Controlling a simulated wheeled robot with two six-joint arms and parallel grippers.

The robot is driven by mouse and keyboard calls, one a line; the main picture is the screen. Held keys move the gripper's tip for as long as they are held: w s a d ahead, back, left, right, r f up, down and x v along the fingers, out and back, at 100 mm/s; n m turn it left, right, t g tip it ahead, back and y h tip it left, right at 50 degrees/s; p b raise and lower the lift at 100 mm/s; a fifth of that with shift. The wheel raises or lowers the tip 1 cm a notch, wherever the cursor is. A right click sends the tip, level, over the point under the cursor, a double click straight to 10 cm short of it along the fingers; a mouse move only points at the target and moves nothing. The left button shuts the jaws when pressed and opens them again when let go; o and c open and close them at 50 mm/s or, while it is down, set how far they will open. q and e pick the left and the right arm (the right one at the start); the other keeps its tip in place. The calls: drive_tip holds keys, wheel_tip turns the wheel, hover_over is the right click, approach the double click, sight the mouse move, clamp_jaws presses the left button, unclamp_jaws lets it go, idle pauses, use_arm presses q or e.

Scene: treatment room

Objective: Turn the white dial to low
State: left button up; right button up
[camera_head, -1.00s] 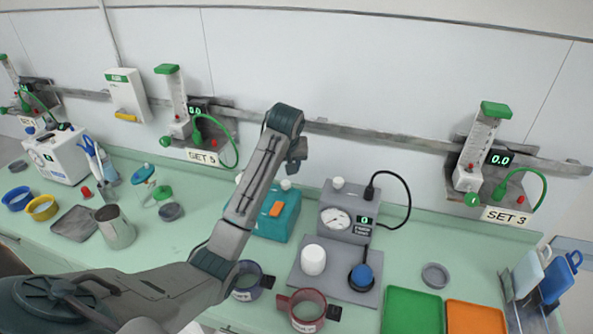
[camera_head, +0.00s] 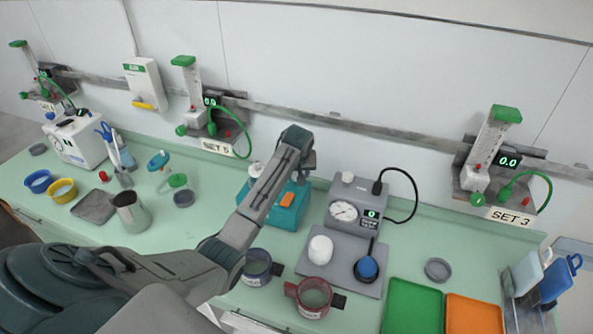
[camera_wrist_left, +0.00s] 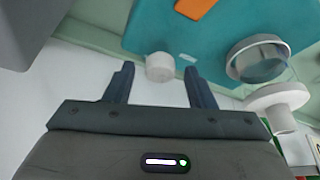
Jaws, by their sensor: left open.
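A small white dial (camera_wrist_left: 159,67) sticks out from the teal device (camera_wrist_left: 150,28) in the left wrist view. My left gripper (camera_wrist_left: 157,84) is open, with one finger on each side of the dial; I cannot tell whether either touches it. In the head view my left arm reaches over the teal device (camera_head: 293,217), and its wrist hides part of it. The fingers and the dial cannot be made out there. The dial's marks are not readable. My right gripper is not in view.
A grey gauge unit (camera_head: 345,230) stands right of the teal device, with a white cylinder (camera_head: 320,248) in front. Green (camera_head: 413,308) and orange (camera_head: 473,314) trays lie at right.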

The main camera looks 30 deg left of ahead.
use_arm(q)
drive_tip(key=c, duration=1)
drive_tip(key=shift+o, duration=0.2)
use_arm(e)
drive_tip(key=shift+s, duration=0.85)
